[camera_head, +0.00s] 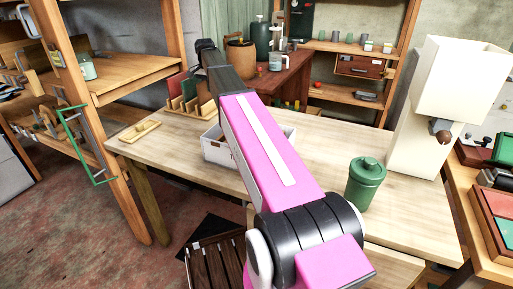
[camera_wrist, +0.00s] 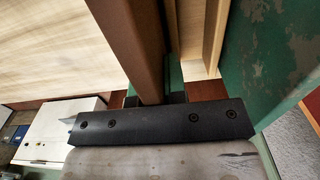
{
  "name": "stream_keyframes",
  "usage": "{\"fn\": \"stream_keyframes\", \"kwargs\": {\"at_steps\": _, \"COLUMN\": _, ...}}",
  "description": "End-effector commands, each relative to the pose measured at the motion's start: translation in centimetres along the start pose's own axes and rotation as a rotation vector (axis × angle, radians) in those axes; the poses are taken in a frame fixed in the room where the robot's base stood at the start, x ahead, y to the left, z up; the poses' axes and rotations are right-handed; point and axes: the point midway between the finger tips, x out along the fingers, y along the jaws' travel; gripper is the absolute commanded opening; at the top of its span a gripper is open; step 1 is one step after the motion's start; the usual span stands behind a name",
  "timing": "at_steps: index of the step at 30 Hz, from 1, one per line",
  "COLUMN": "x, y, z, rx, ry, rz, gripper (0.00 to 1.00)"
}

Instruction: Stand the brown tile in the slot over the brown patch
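The wooden slotted rack (camera_head: 190,108) stands at the far left of the pale table, with a reddish tile (camera_head: 176,83) and a green tile (camera_head: 190,88) upright in it. In the wrist view, the brown tile (camera_wrist: 136,45) shows as a long edge running up from between the fingers of my gripper (camera_wrist: 155,98), which appear shut on it. Wooden rack dividers (camera_wrist: 212,35) stand just right of it, and a large worn green surface (camera_wrist: 275,45) lies farther right. In the head view my arm hides the gripper and part of the rack. I cannot make out the brown patch.
A white open box (camera_head: 216,150) sits on the table (camera_head: 320,165) beside my arm. A small wooden tray (camera_head: 140,131) lies near the left edge. A green lidded canister (camera_head: 365,185) stands at the right. Shelving posts (camera_head: 108,160) rise at the left.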

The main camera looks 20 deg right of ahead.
Motion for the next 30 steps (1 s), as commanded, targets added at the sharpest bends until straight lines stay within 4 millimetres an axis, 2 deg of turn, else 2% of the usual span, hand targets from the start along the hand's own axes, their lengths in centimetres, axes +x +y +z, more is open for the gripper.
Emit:
{"fn": "stream_keyframes", "kwargs": {"at_steps": 11, "x": -0.6, "y": 0.0, "z": 0.0, "rx": 0.000, "ry": 0.000, "rz": 0.000, "gripper": 0.00}}
{"fn": "stream_keyframes", "kwargs": {"at_steps": 30, "x": -4.4, "y": -0.1, "z": -0.1, "rx": 0.000, "ry": 0.001, "rz": -0.001, "gripper": 0.00}}
